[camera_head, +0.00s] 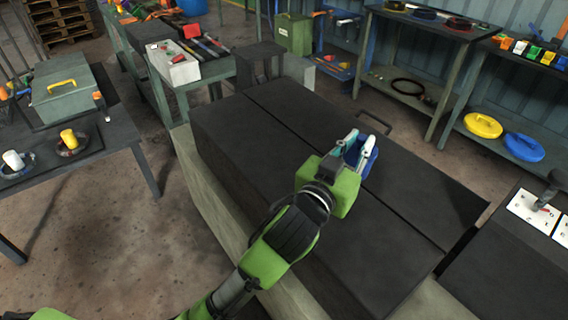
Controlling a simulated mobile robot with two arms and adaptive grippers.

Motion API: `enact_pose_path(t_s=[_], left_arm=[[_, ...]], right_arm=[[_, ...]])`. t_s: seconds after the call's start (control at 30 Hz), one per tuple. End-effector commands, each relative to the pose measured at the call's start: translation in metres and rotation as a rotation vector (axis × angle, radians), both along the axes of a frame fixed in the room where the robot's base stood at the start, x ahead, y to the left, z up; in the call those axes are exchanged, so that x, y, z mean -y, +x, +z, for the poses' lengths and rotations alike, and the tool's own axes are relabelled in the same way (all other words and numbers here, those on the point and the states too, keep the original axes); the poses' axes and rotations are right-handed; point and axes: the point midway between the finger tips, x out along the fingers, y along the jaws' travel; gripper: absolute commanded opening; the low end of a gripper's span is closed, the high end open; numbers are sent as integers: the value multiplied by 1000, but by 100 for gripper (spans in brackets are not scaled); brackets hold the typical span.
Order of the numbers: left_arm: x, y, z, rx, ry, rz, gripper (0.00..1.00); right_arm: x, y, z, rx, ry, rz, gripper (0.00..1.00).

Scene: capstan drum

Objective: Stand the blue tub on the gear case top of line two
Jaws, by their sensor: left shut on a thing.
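The blue tub (370,157) is in the fingers of my left gripper (358,144), which is shut on it. The gripper and arm hide part of the tub. The tub shows over the large dark flat-topped case (265,146) in the middle of the head view; I cannot tell whether it touches that top. A seam runs along the case top, and no line number is readable on it. My right gripper is not in view.
The dark top around the tub is clear. A dark handle (375,122) stands at its far edge. A panel with a lever (541,207) is at right. Shelves behind hold a yellow lid (483,125) and a blue lid (524,147). A table with a grey-green box (68,92) is at left.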

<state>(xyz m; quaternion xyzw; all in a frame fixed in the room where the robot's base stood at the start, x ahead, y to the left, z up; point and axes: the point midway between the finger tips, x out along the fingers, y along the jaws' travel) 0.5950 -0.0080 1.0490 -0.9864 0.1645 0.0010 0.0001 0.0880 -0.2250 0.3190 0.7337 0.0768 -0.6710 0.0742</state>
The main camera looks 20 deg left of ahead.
Motion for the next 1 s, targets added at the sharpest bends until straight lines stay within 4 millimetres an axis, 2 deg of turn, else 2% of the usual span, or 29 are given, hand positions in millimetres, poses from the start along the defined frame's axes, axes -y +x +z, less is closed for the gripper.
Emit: enact_pose_path(t_s=[0.03,0.1,0.2,0.27,0.37,0.73,0.83,1.0], left_arm=[[12,5,12,9,0,-21,0],[25,8,18,7,-1,-42,0],[36,11,23,5,-2,-61,0],[36,12,24,4,0,-66,0],[24,14,18,2,3,-65,0],[-57,23,-21,-2,5,-65,0],[-72,24,-43,-3,2,-65,0],[-88,26,-61,2,-2,-66,0]], right_arm=[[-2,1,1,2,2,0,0],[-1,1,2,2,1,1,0],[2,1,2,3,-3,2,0],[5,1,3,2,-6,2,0],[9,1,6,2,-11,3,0],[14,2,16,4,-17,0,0],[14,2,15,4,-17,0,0],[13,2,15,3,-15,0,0]])
